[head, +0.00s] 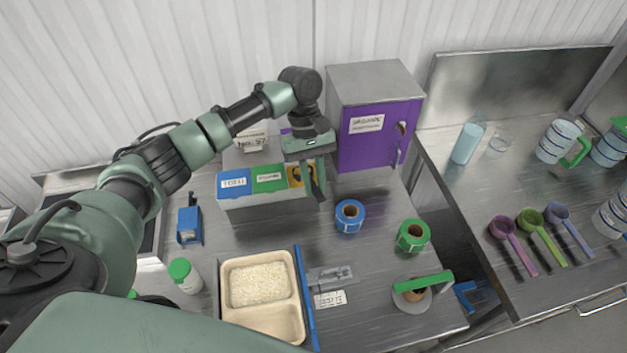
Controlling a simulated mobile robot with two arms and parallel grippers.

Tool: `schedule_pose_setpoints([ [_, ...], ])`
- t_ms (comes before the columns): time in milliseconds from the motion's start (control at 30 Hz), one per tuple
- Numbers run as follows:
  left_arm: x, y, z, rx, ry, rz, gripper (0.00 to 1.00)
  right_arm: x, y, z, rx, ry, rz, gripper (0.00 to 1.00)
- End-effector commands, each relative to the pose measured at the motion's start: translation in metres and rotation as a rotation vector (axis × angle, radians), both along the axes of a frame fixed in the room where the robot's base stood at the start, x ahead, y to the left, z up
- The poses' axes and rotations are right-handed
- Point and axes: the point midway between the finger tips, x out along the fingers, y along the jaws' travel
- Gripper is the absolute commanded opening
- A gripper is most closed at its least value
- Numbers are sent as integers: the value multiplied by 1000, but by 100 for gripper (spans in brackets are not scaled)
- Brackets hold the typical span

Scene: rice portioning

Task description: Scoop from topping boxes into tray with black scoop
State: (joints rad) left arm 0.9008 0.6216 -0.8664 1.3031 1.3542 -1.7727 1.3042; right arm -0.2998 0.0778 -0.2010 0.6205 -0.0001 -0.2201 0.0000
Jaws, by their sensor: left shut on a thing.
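The topping boxes (268,212) stand in a row with blue, green and orange label panels, left of the purple cabinet. My left gripper (316,187) is over the orange, right-end box, pointing down. It is shut on the black scoop, which is mostly hidden; only small dark parts show by the fingers. I cannot tell how deep the scoop sits in the box. The beige tray (226,318) lies nearer, with white rice (260,284) in its far compartment; its near compartment looks empty. My right gripper is out of view.
A purple cabinet (368,132) stands close to the right of the boxes. Blue (349,217) and green (412,236) tape rolls, a green-handled tool (424,283) and a green-capped bottle (186,279) stand around. Coloured scoops (540,237) lie on the right table.

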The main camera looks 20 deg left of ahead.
Motion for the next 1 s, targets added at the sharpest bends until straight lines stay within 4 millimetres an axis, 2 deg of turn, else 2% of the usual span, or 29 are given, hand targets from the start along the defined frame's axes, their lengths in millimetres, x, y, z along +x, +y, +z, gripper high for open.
schedule_pose_setpoints([
  [333, -6, -6, 1, -1, -1, 0, 0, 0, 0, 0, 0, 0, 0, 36],
  [633, 3, 3, 0, 0, 1, 1, 0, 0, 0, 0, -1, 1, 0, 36],
  [1000, 3, 3, 4, 3, -5, -1, 0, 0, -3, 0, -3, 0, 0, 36],
])
